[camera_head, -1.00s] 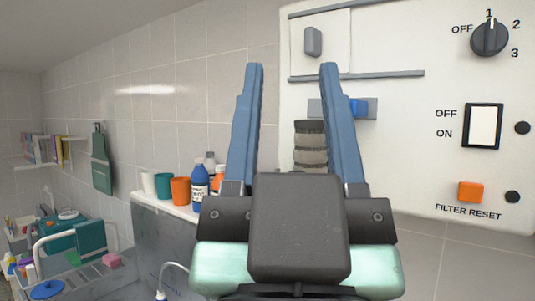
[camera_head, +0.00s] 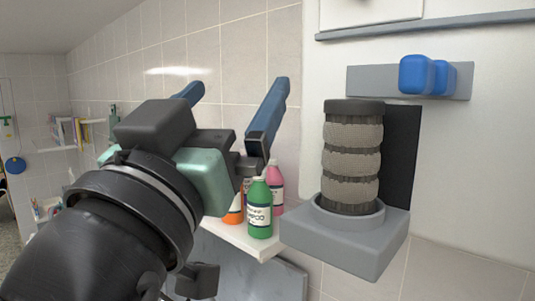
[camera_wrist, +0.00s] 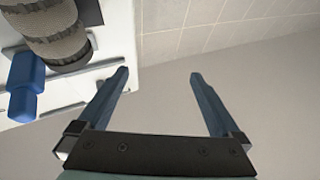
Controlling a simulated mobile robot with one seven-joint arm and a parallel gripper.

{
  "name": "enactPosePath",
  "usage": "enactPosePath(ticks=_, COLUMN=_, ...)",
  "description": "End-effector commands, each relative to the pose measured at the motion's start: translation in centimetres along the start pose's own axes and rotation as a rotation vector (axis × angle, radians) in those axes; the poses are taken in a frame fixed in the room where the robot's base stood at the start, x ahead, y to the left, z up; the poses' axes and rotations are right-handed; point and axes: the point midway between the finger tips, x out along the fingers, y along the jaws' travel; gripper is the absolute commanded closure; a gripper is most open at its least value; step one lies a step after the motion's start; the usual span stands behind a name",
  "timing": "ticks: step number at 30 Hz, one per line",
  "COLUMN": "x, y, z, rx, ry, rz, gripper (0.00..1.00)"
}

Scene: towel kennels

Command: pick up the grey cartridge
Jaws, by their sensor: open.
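The grey cartridge (camera_head: 352,158) is a ribbed grey cylinder with a dark cap. It stands upright in a round grey seat (camera_head: 345,248) that juts from the white panel, in front of a dark opening. My gripper (camera_head: 235,93) is open and empty, to the left of the cartridge and apart from it. In the wrist view the cartridge (camera_wrist: 55,28) shows at the upper left, outside the open fingers of my gripper (camera_wrist: 158,75). Only part of the cartridge shows there.
A blue latch or knob (camera_head: 427,75) on a grey plate sits above right of the cartridge. Green (camera_head: 260,208) and pink (camera_head: 276,188) bottles stand on a white shelf (camera_head: 245,238) below my gripper. Bare tiled wall lies between gripper and panel.

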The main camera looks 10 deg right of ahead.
Motion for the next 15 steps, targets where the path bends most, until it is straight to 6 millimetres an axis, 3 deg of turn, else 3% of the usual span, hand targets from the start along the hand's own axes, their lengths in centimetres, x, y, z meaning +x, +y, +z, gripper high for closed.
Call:
enactPosePath(ticks=5, x=-0.8, y=1.1, z=0.6, rx=-0.085, ry=-0.202, rz=0.255, gripper=0.0)
enactPosePath(ticks=15, x=-6.0, y=3.5, z=-0.4, rx=-0.124, ry=-0.422, rz=0.597, gripper=0.0)
